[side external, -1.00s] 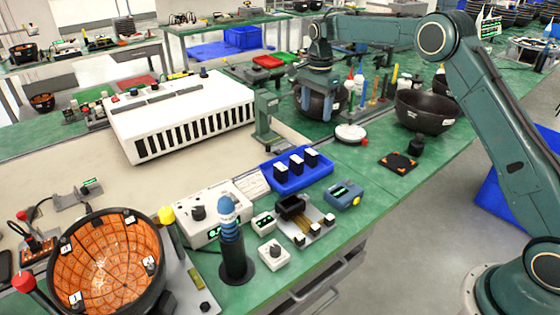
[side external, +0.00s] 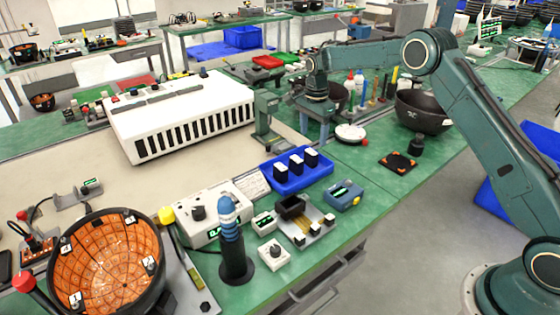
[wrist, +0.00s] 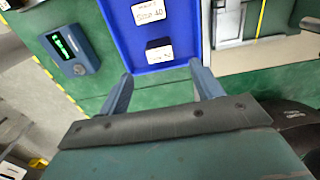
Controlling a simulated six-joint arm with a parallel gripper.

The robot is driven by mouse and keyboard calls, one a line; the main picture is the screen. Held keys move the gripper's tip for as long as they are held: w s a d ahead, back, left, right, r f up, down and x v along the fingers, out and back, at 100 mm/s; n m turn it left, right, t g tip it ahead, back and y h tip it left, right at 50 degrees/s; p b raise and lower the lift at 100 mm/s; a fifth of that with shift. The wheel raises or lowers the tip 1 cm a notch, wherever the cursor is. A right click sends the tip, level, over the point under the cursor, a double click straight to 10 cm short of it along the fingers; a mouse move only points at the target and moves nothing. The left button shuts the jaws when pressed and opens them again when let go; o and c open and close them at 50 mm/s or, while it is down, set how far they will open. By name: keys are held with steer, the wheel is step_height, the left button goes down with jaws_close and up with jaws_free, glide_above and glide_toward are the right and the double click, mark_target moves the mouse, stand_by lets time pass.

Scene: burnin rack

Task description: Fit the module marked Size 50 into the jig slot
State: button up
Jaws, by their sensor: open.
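Three dark modules with white top labels stand in a row in the blue tray (side external: 318,176): left (side external: 281,171), middle (side external: 296,164) and right (side external: 311,158). The wrist view shows two modules: the farther one (wrist: 150,12) has a label that seems to read 40, and the nearer one (wrist: 158,51) has a label I cannot read. I cannot tell which is Size 50. The jig (side external: 305,229), with a dark block and brass strips, stands in front of the tray. My gripper (side external: 314,132) is open and empty, above and behind the tray; its fingers (wrist: 163,88) straddle the tray's near end.
A blue meter (side external: 344,196) stands right of the jig. A green press-like stand (side external: 265,118) rises close to the left of my gripper. A white round dish (side external: 350,133) and a black bowl (side external: 424,110) are to the right. Green bench is clear between tray and orange-cornered pad (side external: 398,162).

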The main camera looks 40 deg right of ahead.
mark_target(311, 152)
steer(key=shift+f, duration=0.7)
steer(key=shift+a+f, duration=0.1)
steer(key=shift+f, duration=2.45)
steer(key=c, duration=1.1)
